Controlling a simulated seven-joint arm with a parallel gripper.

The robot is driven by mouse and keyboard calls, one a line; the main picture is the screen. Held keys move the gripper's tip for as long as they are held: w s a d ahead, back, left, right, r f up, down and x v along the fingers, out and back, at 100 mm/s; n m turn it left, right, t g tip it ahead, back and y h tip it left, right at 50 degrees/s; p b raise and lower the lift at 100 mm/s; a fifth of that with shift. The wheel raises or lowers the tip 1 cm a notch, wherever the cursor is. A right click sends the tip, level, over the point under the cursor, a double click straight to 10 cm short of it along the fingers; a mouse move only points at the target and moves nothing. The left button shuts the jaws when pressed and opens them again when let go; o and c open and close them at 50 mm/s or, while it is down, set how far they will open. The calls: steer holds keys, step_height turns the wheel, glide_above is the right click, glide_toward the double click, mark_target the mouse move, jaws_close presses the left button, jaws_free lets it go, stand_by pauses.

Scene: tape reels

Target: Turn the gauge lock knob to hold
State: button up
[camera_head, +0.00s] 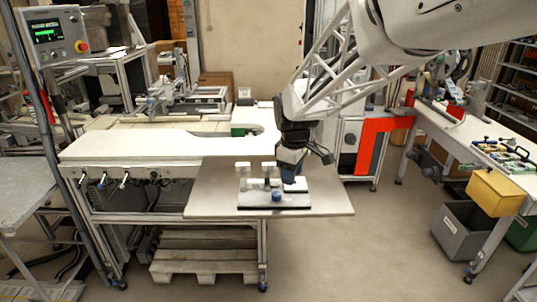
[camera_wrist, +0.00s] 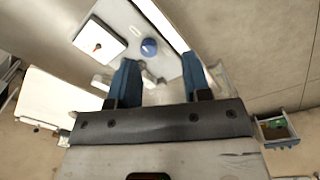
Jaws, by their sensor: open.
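The blue round knob (camera_head: 277,196) sits near the front edge of a flat plate (camera_head: 255,206) on the brown board. It also shows in the wrist view (camera_wrist: 149,47), just beyond my fingertips and roughly between their lines. A white square dial with a red mark (camera_wrist: 100,41) lies to its left there. My gripper (camera_head: 290,174) is over the plate, behind and slightly right of the knob. In the wrist view its two blue fingers (camera_wrist: 158,62) are wide apart with nothing gripped. The knob's pointer or markings are too small to read.
Small white blocks (camera_head: 268,169) stand at the back of the plate, close to my gripper. The brown board (camera_head: 215,197) has bare room left and right. A white worktable (camera_head: 130,147) lies behind left. An orange-red panel (camera_head: 370,138) stands to the right.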

mark_target(276, 194)
steer(key=w+a+f+n, duration=0.1)
steer(key=w, duration=0.1)
steer(key=w+a+f, duration=0.1)
steer(key=w, duration=0.1)
steer(key=w+a+f+n, duration=0.1)
steer(key=w, duration=0.1)
steer(key=shift+w+a+f+n, duration=0.2)
steer(key=shift+a+f+n, duration=0.1)
steer(key=shift+a+f, duration=0.1)
steer(key=shift+f, duration=0.1)
steer(key=shift+f, duration=3.8)
steer(key=c, duration=0.6)
steer(key=shift+c, duration=0.2)
